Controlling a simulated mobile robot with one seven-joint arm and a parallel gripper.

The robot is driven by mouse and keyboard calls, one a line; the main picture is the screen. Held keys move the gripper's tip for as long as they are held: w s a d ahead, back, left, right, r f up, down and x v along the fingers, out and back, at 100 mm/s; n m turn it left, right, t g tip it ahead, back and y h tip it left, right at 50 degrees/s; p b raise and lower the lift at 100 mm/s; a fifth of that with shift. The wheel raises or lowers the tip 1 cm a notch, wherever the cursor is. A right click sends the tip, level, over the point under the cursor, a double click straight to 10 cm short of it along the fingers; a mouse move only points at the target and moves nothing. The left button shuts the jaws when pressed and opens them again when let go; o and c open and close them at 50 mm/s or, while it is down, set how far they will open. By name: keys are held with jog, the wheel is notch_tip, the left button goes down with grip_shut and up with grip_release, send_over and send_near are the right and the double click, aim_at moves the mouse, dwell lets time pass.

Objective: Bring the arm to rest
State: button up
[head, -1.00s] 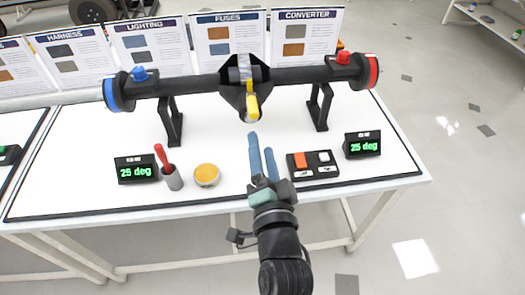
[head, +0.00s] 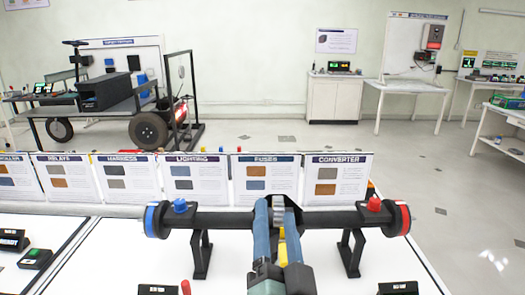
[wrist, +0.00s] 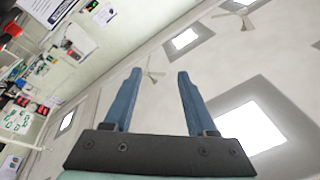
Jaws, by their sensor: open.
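My gripper (head: 270,238) is raised in front of the head camera, its two blue fingers pointing up across the middle of a black bar. In the wrist view the two fingers (wrist: 158,100) are spread apart with nothing between them, and the ceiling and a wall lie beyond. The black bar (head: 325,219) rests on two black stands on the white table (head: 228,272). It has a blue end (head: 152,220) and a red end (head: 400,218). A yellow part (head: 282,248) at its centre is partly hidden by my gripper.
Upright panels (head: 265,180) line the table's back edge. Two dark display boxes show at the table's front, cut off by the frame. Beyond are a wheeled chassis rig (head: 110,95), a white cabinet (head: 335,97) and open floor (head: 420,165).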

jog(key=s+r+n+t+p, duration=0.1)
jog(key=s+r, duration=0.3)
jog(key=r, duration=0.7)
jog(key=s+a+r+n+t+p, duration=0.1)
jog(key=s+r+n+t+p, duration=0.1)
jog(key=r, duration=1)
jog(key=s+a+r+n+t+p, duration=0.1)
jog(key=s+r, duration=0.5)
jog(key=r, duration=0.6)
jog(key=n+t+p, duration=0.1)
jog(key=n+t, duration=0.1)
jog(key=n, duration=0.1)
jog(key=shift+s+h, duration=0.2)
jog(key=shift+h, duration=0.2)
jog(key=shift+a, duration=0.15)
